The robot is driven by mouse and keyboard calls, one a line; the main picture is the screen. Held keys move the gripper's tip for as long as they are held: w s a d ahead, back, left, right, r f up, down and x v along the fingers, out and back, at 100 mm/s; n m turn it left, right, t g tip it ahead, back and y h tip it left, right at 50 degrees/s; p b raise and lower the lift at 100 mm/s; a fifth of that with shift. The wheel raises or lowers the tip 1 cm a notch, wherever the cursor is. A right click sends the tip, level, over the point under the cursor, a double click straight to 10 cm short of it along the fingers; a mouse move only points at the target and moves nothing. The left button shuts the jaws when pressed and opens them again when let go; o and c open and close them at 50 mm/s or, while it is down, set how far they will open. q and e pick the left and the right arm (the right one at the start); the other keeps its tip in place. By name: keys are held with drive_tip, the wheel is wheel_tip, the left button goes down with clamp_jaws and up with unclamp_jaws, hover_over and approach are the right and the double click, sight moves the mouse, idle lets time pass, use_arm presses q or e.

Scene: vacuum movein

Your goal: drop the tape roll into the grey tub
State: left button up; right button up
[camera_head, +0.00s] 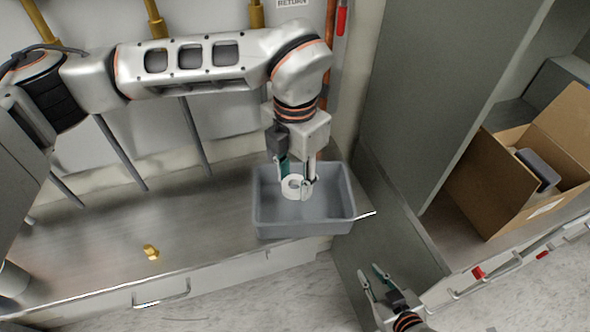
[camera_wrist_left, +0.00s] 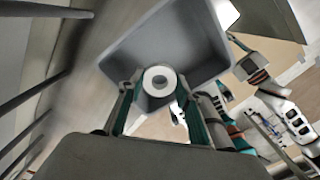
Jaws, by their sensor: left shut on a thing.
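The white tape roll (camera_head: 292,190) is held between the fingers of my left gripper (camera_head: 296,184), over the grey tub. In the left wrist view the roll (camera_wrist_left: 159,81) shows its round hole between the two fingertips, with the tub (camera_wrist_left: 125,62) behind it. The grey tub (camera_head: 328,208) is an open rectangular bin on the metal counter, and no other thing shows inside it. How high the roll is above the tub floor is hard to tell. My right gripper (camera_head: 374,280) is open and empty at the lower right, away from the tub.
A small yellow object (camera_head: 151,252) lies on the metal counter (camera_head: 190,225) left of the tub. An open cardboard box (camera_head: 500,185) with a dark item in it stands at the right. A grey panel (camera_head: 395,230) is just right of the tub.

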sight(295, 184)
use_arm(q)
drive_tip(key=shift+f, duration=0.75)
drive_tip(key=o, duration=0.9)
wheel_tip(295, 184, up, 12)
